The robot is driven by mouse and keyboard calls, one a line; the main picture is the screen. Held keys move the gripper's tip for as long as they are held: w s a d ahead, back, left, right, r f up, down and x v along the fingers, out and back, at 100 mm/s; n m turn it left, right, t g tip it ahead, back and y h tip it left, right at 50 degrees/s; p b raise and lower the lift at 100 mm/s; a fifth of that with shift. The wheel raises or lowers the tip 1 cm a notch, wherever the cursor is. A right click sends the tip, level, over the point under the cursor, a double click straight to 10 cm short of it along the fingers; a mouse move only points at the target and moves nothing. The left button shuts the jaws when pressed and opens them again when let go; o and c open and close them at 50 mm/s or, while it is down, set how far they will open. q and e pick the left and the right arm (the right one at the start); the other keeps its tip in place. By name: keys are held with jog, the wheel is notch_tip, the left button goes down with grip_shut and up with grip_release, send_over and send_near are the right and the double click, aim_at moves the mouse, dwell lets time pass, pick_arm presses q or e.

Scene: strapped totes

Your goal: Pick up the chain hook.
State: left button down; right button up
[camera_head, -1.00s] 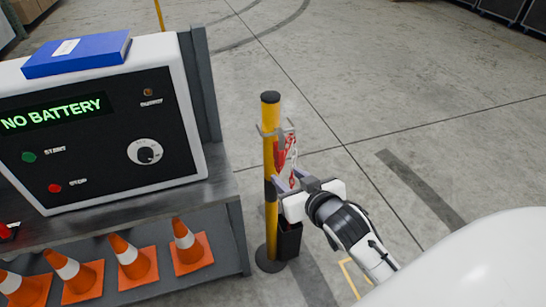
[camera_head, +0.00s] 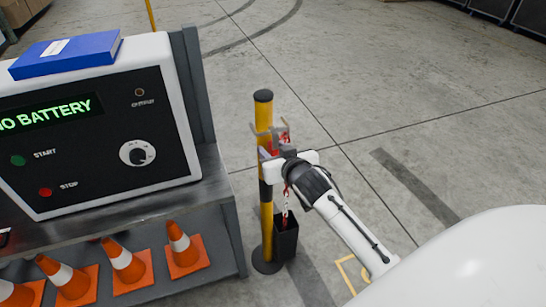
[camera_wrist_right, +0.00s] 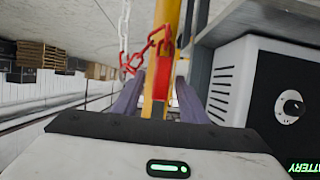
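A red piece, apparently the chain hook (camera_wrist_right: 164,57), shows in front of the post in the right wrist view, joined to red and white chain (camera_wrist_right: 124,30). In the head view, red parts (camera_head: 284,137) show at the bracket, partly hidden by my gripper. My right gripper (camera_wrist_right: 160,100) is open, its two fingers apart with the post and the red piece's lower end between them in the picture. Contact cannot be told. My left gripper is out of view.
A black box (camera_head: 286,240) sits at the post's foot, with chain (camera_head: 285,208) hanging above it. The bench (camera_head: 215,178) carries a control unit (camera_head: 160,115) reading "NO BATTERY"; orange cones (camera_head: 184,250) stand on its lower shelf. Floor right of the post is clear.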

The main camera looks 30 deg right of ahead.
grip_shut()
jog(key=shift+r, duration=0.15)
